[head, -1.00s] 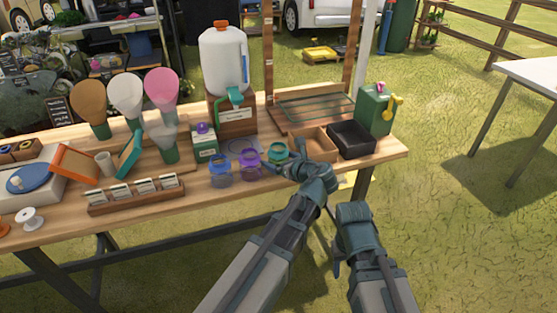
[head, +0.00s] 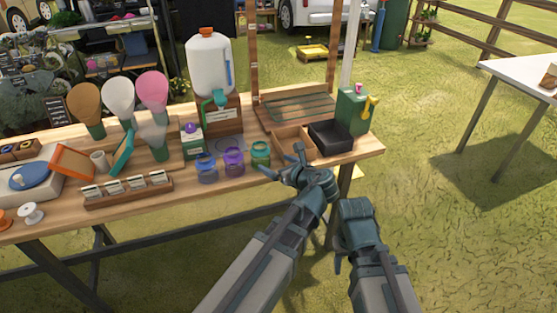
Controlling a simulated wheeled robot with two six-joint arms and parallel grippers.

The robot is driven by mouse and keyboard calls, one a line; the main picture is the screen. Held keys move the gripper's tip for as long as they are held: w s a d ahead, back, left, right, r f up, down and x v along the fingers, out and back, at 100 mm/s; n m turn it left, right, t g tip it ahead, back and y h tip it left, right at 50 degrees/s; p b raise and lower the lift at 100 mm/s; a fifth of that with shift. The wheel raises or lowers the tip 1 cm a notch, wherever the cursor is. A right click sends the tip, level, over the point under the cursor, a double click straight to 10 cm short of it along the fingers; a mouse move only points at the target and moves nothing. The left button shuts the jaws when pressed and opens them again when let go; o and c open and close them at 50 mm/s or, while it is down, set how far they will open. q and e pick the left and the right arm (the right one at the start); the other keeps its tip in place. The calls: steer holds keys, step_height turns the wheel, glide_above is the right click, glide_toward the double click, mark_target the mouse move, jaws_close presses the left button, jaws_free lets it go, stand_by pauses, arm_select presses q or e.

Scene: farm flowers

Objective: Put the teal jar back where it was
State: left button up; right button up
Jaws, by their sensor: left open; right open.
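The teal jar (head: 260,155) stands upright near the front edge of the wooden table, at the right end of a row with a purple jar (head: 233,161) and a blue jar (head: 207,169). My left gripper (head: 284,164) is open and empty, just right of and in front of the teal jar, with a small gap apparent between them. My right gripper (head: 338,258) hangs low in front of the table, pointing forward and away from the jars; its fingers are partly hidden by its own wrist.
A wooden tray (head: 291,143) and a black tray (head: 331,138) lie behind my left gripper, with a green can (head: 351,112) beside them. A white dispenser (head: 211,65) stands behind the jars. A card rack (head: 128,192) is left of them.

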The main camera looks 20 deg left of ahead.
arm_select(q)
steer(key=s+d+f+n+g+h, duration=0.4)
steer(key=s+d+f+n, duration=0.2)
steer(key=s+n, duration=0.4)
steer(key=s+d+f+n+g+h, duration=0.5)
steer(key=s+d+f+n, duration=0.2)
steer(key=s+n, duration=0.3)
steer(key=d+n, duration=0.1)
steer(key=n, duration=0.1)
steer(key=shift+s+n, duration=0.15)
steer(key=shift+n, duration=0.15)
